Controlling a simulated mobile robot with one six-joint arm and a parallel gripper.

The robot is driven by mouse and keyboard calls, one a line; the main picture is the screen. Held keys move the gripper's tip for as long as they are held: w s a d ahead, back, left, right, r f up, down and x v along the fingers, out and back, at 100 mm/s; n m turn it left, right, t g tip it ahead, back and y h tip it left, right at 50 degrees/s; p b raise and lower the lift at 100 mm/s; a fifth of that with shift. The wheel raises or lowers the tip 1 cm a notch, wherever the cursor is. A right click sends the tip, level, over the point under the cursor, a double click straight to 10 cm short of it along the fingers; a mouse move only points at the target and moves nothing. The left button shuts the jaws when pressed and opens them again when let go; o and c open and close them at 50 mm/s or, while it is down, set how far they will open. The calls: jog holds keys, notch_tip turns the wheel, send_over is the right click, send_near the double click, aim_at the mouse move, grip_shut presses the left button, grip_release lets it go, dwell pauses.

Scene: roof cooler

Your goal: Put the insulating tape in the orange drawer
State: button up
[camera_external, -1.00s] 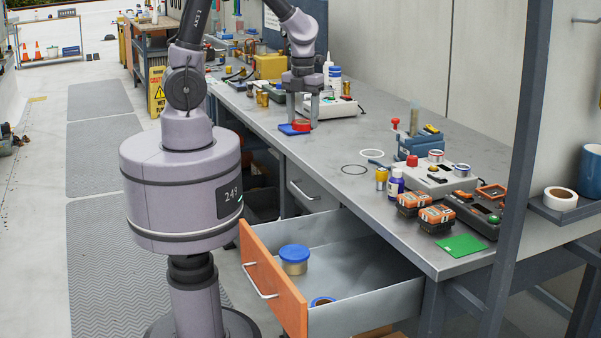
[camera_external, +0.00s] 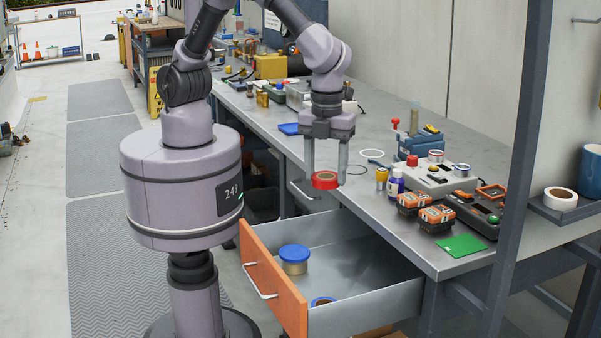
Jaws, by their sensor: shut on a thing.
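A red roll of insulating tape (camera_external: 324,181) hangs between the fingers of my gripper (camera_external: 325,174). My gripper points down and is shut on the roll, holding it in the air near the bench's front edge, above and behind the drawer. The orange drawer (camera_external: 272,279) is pulled open below the bench, with an orange front and grey inside. In it are a tin with a blue lid (camera_external: 294,258) and, nearer the front, a blue roll (camera_external: 321,301), partly hidden by the drawer front.
The workbench (camera_external: 400,240) holds battery packs (camera_external: 437,217), a green card (camera_external: 461,245), a purple bottle (camera_external: 395,185) and a grey device (camera_external: 432,178) to the right. A blue pad (camera_external: 289,129) lies further back. The drawer's back and right floor is bare.

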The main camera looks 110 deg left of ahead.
send_over(316, 294)
jog(key=f, duration=0.1)
notch_tip(316, 294, down, 25)
jog(key=b, duration=0.3)
jog(key=shift+b, duration=0.3)
jog(key=shift+s, duration=0.1)
jog(key=shift+f, duration=0.15)
jog(key=o, duration=1.3)
